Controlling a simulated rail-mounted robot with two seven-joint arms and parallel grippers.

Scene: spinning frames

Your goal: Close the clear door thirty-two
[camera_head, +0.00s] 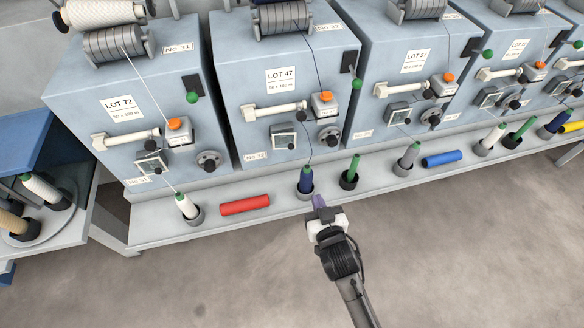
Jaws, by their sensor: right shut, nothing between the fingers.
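The second spinning unit (235,60) from the left carries a LOT 47 card (281,80) and number 32 labels. On its front is a small dark-framed clear door (284,138), left of a round black knob (328,136). How far the door stands open is too small to tell. My right gripper (319,201) reaches in from the bottom with its purple-tipped fingers shut and empty. In the picture it is below and right of the door, just below the blue bobbin (306,180). My left gripper is not in view.
A red tube (245,205) lies on the ledge (270,226). A green bobbin (351,168) and a grey bobbin (408,156) stand to the right, near a blue tube (441,159). A thread runs down unit 32 to the blue bobbin. The floor in front is clear.

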